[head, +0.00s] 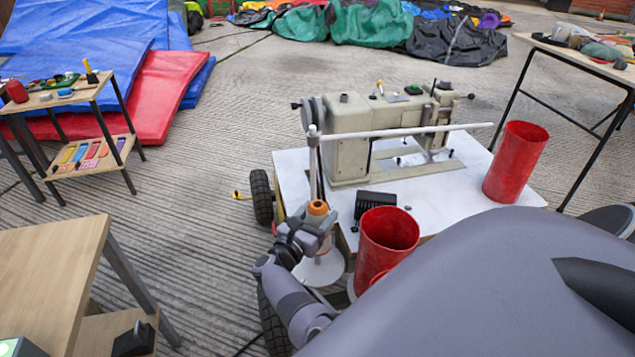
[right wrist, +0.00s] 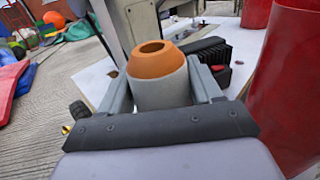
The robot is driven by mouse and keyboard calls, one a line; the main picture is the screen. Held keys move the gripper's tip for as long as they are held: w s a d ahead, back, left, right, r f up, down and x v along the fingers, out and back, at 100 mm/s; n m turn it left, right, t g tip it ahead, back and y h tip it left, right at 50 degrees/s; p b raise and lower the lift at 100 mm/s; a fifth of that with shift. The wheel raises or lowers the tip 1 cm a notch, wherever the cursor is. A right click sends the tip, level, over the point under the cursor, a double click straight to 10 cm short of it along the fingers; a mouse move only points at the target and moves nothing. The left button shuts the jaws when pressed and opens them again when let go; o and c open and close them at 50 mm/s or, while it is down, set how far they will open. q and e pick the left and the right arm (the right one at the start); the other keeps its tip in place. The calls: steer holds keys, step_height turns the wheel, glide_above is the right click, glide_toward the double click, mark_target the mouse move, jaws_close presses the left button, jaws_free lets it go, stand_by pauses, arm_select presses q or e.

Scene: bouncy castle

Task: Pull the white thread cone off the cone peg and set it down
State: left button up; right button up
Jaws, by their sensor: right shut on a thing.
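The thread cone (head: 317,208) has an orange top with a dark hole and a pale grey-white body; it also shows in the right wrist view (right wrist: 160,85). My right gripper (head: 314,226) is shut on its body, one finger on each side, and the cone stands upright. In the head view the gripper hides much of the cone. A round white base (head: 320,270) lies below it, beside the sewing table. No peg tip shows in the hole, and I cannot tell whether a peg is inside the cone. My left gripper is not in view.
A beige sewing machine (head: 350,130) stands on the white table (head: 480,180). A thin upright with a long white bar (head: 410,131) rises behind the cone. Red cylinders stand near (head: 390,228) and farther right (head: 515,160). A black box (head: 375,203) sits close to the gripper.

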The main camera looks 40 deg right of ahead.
mark_target(317, 203)
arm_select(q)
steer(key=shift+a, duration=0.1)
arm_select(e)
steer(key=shift+r, duration=0.25)
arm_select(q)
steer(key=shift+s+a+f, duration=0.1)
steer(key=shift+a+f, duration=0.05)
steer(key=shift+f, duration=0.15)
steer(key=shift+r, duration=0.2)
arm_select(e)
steer(key=shift+r, duration=0.1)
